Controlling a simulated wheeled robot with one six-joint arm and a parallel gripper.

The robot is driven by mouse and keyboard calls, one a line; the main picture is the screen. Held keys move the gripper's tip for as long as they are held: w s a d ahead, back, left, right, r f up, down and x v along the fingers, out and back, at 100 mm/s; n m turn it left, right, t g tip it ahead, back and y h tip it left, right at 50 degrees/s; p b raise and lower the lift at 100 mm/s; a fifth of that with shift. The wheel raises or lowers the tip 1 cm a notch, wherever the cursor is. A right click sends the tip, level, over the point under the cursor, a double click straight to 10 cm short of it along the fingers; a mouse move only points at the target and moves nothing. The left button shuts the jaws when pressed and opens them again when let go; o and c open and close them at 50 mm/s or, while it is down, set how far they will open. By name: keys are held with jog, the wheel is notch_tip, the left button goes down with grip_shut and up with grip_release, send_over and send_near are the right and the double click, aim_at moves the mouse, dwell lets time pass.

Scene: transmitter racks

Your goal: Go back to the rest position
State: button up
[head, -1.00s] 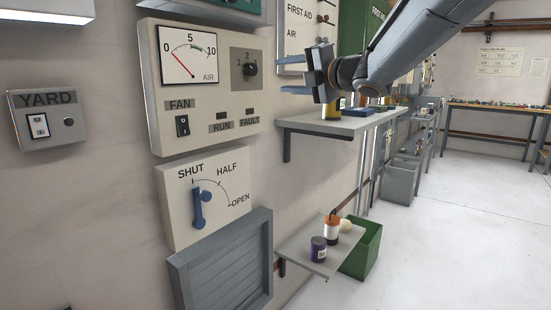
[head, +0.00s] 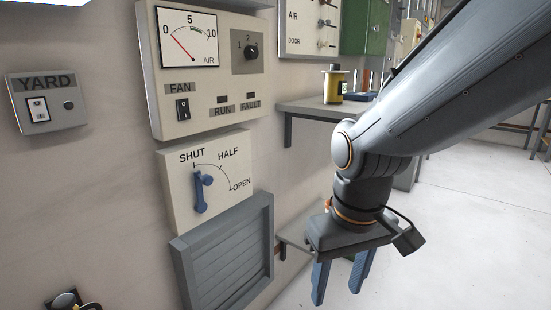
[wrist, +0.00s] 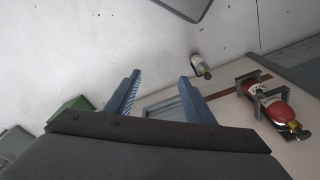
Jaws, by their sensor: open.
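My gripper (head: 339,277) hangs from my arm at the lower right of the head view, fingers pointing down. Its two blue fingers are apart, with nothing between them. In the wrist view, my gripper (wrist: 157,98) is also open and empty, with wall and floor beyond it. The arm covers part of the lower shelf and the room behind it in the head view.
The wall holds the fan panel (head: 218,105), the lever plate (head: 231,205), the yard box (head: 50,112) and a louvred vent (head: 225,255). A yellow container (head: 335,87) stands on the upper shelf (head: 300,108).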

jog(key=s+g, duration=0.1)
jog(key=s, duration=0.3)
jog(key=d+r+m+p, duration=0.3)
jog(key=d+r+p, duration=0.5)
jog(key=p, duration=0.9)
jog(key=shift+w+d+r+m, duration=0.2)
jog(key=shift+d+r+m, duration=0.1)
jog(key=shift+d+r, duration=0.1)
